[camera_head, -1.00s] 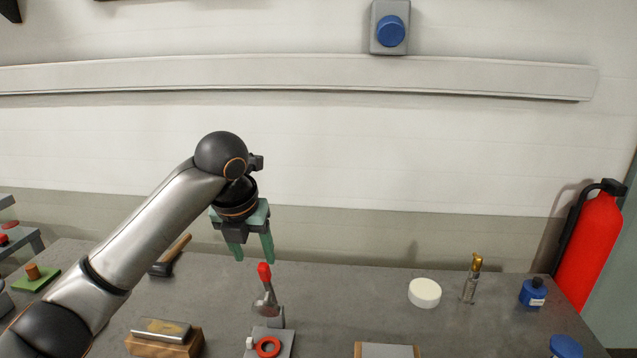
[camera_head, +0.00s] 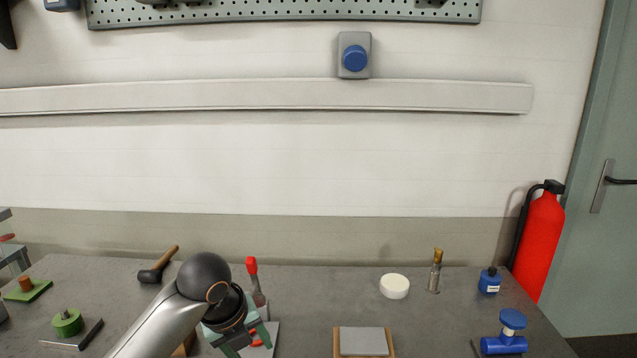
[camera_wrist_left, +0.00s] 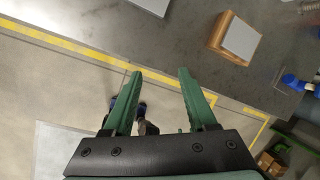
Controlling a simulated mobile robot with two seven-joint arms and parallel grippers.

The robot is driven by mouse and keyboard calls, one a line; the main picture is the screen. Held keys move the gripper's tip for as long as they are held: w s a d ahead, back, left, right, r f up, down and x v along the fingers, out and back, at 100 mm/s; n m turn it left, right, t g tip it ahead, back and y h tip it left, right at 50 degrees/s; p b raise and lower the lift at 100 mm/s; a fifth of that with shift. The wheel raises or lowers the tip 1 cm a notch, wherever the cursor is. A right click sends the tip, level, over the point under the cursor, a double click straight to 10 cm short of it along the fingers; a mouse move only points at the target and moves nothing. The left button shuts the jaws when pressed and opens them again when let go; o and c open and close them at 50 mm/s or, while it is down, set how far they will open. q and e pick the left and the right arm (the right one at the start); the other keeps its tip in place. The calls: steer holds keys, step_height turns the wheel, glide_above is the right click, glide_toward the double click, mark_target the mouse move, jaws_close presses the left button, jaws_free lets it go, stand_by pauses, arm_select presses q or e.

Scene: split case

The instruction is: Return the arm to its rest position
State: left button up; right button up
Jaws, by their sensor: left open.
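My left gripper (camera_wrist_left: 160,95) shows in the left wrist view with its two green fingers apart and nothing between them. Below the fingers lie the table's front edge and the floor. In the head view, my left gripper (camera_head: 243,347) is at the bottom, partly cut off by the frame, in front of the red-handled toggle clamp (camera_head: 254,280). My left arm (camera_head: 170,325) comes in from the lower left and hides part of the table. My right gripper shows in neither view.
A red extinguisher (camera_head: 539,240) stands at the right.

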arm_select(q)
steer(key=s+f+n+h, duration=0.1)
steer(key=s+f+n, duration=1.2)
steer(key=s+a+f+n+y, duration=0.1)
steer(key=s+a+f+n, duration=0.1)
steer(key=s+a+n, duration=0.45)
steer(key=s+a+f+n+y, duration=0.1)
steer(key=s+a+f+n, duration=0.2)
steer(key=s+n, duration=0.55)
steer(key=w+d+f+t+h, duration=0.1)
steer(key=w+d+f+t, duration=0.1)
steer(key=f, duration=0.3)
steer(key=w+d+f+t+h, duration=0.1)
steer(key=w+d+f+t, duration=0.1)
steer(key=f, duration=0.3)
steer(key=shift+w+d+t, duration=0.2)
steer(key=shift+d+t, duration=0.05)
steer(key=shift+t, duration=0.45)
